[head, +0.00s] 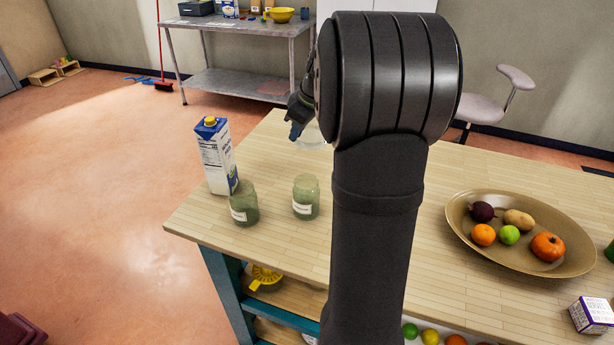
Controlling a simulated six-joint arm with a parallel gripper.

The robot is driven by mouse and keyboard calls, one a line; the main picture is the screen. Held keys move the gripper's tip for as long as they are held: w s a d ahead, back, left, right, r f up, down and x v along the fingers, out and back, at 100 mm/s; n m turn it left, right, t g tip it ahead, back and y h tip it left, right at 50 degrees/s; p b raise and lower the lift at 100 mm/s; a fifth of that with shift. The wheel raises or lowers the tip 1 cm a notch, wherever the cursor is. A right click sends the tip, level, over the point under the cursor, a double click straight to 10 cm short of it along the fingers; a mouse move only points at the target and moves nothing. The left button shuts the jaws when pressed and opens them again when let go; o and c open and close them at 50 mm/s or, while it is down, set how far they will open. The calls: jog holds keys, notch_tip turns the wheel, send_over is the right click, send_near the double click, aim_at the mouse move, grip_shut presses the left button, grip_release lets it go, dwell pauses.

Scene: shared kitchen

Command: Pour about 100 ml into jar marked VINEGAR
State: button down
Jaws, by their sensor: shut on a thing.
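Two greenish glass jars stand upright on the wooden table's near left part: a left jar (244,205) and a right jar (306,197). Each has a white label, too small to read, so I cannot tell which is marked VINEGAR. My gripper (297,129) is beyond the jars, mostly hidden behind my own arm. It is shut on what looks like a clear glass vessel (312,141), of which only a part shows. I cannot see its contents or whether it is lifted. A blue and white carton (216,158) with a yellow cap stands left of the jars.
The wooden table (270,235) has a large brown bowl (460,208) of fruit and vegetables at right and a small purple and white box (592,315) at its right front. A metal side table (235,84) stands behind. My arm covers the table's middle.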

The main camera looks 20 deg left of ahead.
jog(key=s+a+r+m+t+h, duration=0.2)
jog(key=s+a+m, duration=1)
jog(key=s+a, duration=0.6)
jog(key=shift+a+r+t+h, duration=0.2)
jog(key=shift+r+t+h, duration=0.2)
jog(key=shift+t+h, duration=0.2)
jog(key=shift+w+r, duration=0.1)
jog(key=w+d+r+m+g+y, duration=0.2)
jog(key=w+d+r+g+y, duration=0.1)
jog(key=d+r+y, duration=0.4)
jog(key=shift+w+d+m+y, duration=0.4)
jog(key=shift+w+d+y, duration=0.1)
jog(key=shift+d+y, duration=1.05)
jog(key=shift+w+d+r+g+y+p, duration=0.1)
jog(key=shift+w+d+g+y+p, duration=0.15)
jog(key=shift+d+y+p, duration=0.25)
jog(key=shift+w+d+f+m+g+y+p, duration=0.15)
jog(key=shift+w+d+f+m+y+p, duration=0.05)
jog(key=shift+d+f+y+p, duration=0.25)
jog(key=shift+w+d+f+m+g+y+p, duration=0.1)
jog(key=shift+w+d+f+m+y+p, duration=0.2)
jog(key=shift+d+y, duration=0.25)
dwell(1.8)
